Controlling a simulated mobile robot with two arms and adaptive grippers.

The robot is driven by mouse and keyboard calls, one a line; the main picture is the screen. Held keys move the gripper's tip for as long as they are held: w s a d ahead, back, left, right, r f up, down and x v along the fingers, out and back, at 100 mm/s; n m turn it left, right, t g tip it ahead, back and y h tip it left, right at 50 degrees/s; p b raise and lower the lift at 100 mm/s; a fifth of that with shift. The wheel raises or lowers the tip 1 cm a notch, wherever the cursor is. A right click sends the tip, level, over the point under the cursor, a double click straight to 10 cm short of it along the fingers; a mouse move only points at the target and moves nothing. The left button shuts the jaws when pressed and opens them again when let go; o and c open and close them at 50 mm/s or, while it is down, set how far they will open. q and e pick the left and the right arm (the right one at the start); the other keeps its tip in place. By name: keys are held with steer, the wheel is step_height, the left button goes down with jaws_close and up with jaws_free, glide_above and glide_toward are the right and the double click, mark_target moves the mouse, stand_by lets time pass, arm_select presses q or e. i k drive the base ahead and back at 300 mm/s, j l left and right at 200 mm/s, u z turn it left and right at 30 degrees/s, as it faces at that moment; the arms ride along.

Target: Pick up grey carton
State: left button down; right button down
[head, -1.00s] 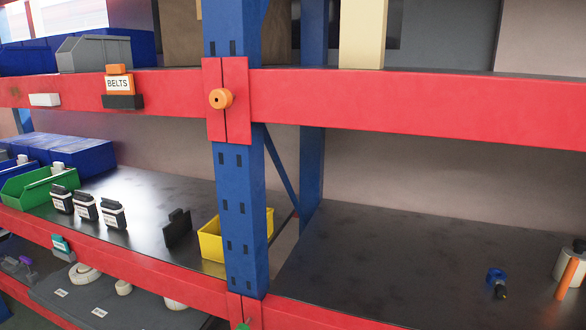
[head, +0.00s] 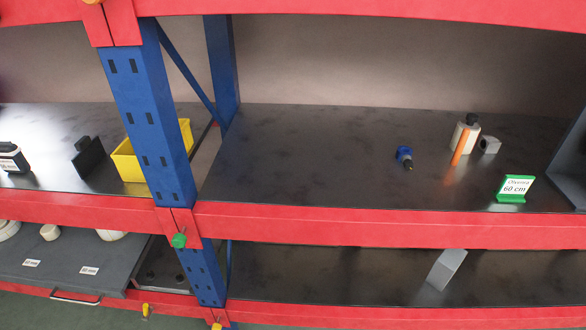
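No thing in the head view can be told for sure to be the grey carton. A pale grey, flat-sided piece (head: 446,269) stands tilted on the lower shelf at the right. A small grey block (head: 489,145) with a dark opening sits on the middle shelf, beside a whitish bottle (head: 467,135) with a dark cap. Neither of my grippers is in view.
An orange stick (head: 461,147) stands by the bottle. A blue item (head: 404,156) lies left of it. A green-framed sign (head: 515,188) stands near the shelf edge. A blue upright (head: 150,120) and yellow bin (head: 127,161) are left. The middle shelf's centre is clear.

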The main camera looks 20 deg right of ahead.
mark_target(445, 266)
steer(key=z, duration=1.8)
